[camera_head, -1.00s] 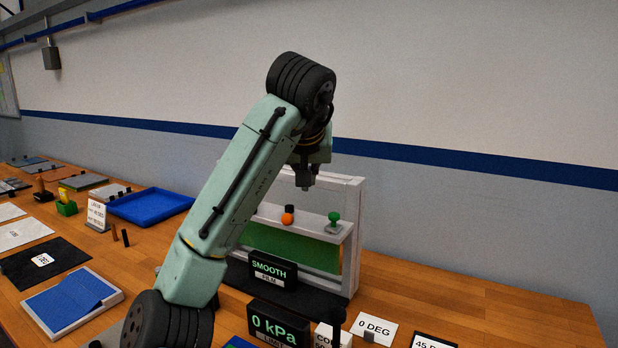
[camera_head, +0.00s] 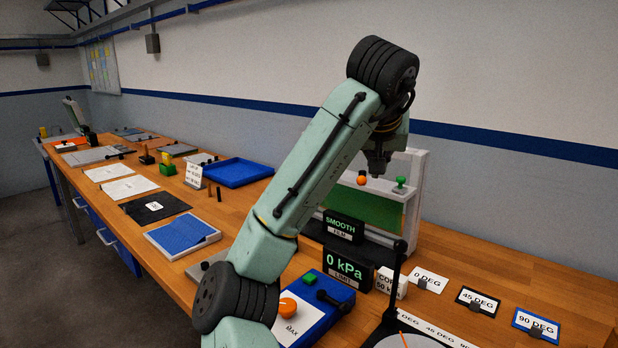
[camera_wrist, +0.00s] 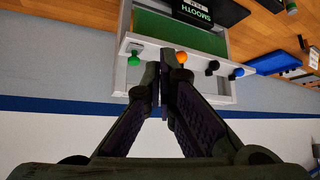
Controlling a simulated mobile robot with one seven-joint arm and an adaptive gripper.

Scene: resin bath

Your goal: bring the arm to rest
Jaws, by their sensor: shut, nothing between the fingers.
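My gripper (camera_head: 376,172) hangs from my bent arm in the head view, above the resin bath frame and pointing down. In the wrist view its two fingers (camera_wrist: 160,98) are closed together with nothing between them. The grey-white bath frame (camera_head: 413,205) stands behind and below it, with a green panel (camera_head: 365,208). An orange knob (camera_head: 362,178) and a green knob (camera_head: 400,185) sit on its ledge. The gripper looks apart from the frame in the head view. My arm hides part of the frame.
A SMOOTH display (camera_head: 344,227) and a 0 kPa display (camera_head: 348,268) stand in front of the frame. A blue device with an orange knob (camera_head: 310,310) is nearer. Degree cards (camera_head: 478,300) lie right. A blue tray (camera_head: 238,172) is left. Bare wood (camera_head: 500,262) lies at right.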

